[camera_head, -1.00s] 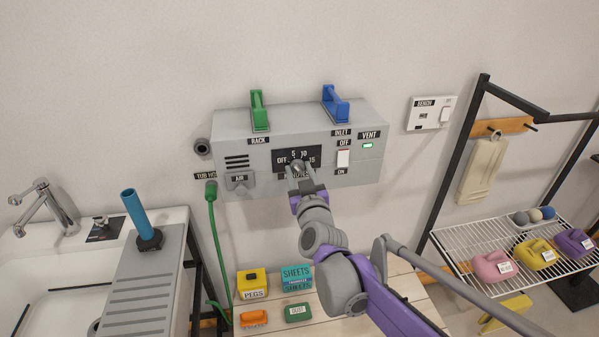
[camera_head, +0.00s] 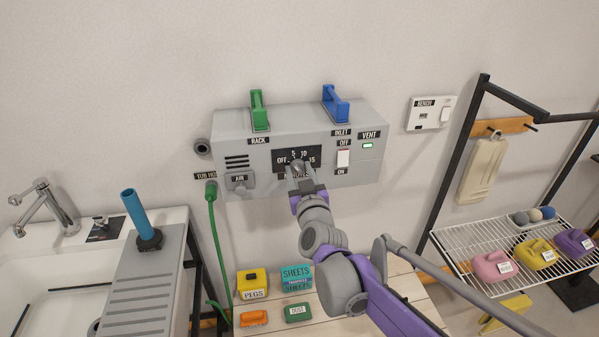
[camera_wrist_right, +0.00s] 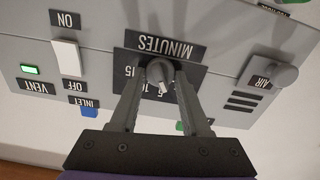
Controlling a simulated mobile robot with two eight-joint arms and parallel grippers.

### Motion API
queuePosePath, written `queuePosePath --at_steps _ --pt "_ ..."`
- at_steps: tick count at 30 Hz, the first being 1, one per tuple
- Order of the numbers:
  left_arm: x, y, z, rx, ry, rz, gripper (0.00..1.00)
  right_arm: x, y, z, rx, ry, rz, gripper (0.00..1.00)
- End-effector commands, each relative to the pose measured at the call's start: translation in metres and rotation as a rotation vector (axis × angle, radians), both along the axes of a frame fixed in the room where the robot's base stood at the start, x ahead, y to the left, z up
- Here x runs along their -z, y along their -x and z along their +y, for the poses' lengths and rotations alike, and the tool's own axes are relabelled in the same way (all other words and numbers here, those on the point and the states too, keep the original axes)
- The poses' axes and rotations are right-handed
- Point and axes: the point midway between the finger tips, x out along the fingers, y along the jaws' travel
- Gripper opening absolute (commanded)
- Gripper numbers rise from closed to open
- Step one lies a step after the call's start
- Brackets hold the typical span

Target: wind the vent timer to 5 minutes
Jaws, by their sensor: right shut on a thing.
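The vent timer is a dark dial plate (camera_head: 311,153) marked OFF, 5, 10, 15 and MINUTES on a grey wall box (camera_head: 225,125). Its round grey knob (camera_wrist_right: 158,70) shows in the right wrist view with a white pointer mark, angled toward the numbers near 5; the exact reading is hard to tell. My right gripper (camera_head: 296,168) is at the dial, its two fingers shut on the knob from either side; it also shows in the right wrist view (camera_wrist_right: 160,82). The fingers partly hide the scale. My left gripper is out of view.
Right of the dial are a white inlet switch (camera_head: 343,158) and a lit green VENT light (camera_head: 367,146). Left is the AIR knob (camera_head: 240,184). Green (camera_head: 258,110) and blue (camera_head: 335,104) levers stand on top. A table with boxes (camera_head: 253,284) lies below.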

Motion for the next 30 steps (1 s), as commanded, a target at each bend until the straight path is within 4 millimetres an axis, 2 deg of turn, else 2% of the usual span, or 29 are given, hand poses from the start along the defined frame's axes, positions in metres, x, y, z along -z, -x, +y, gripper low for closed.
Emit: queuePosePath --at_steps 4,5,9,20,23,30 --pt "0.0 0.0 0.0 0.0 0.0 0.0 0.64 0.0 0.0 0.0 0.0 0.0 0.0 0.0" --pt "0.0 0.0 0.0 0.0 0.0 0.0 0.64 0.0 0.0 0.0 0.0 0.0 0.0 0.5" --pt "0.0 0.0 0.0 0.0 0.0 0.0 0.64 0.0 0.0 0.0 0.0 0.0 0.0 0.76" --pt "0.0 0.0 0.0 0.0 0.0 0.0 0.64 0.0 0.003 -0.001 0.0 0.0 0.0 0.76" --pt "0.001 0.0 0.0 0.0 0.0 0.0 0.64 0.0 0.013 -0.002 0.0 -0.001 0.0 0.76" --pt "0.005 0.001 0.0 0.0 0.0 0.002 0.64 0.001 0.059 -0.011 -0.001 -0.001 0.0 0.76"
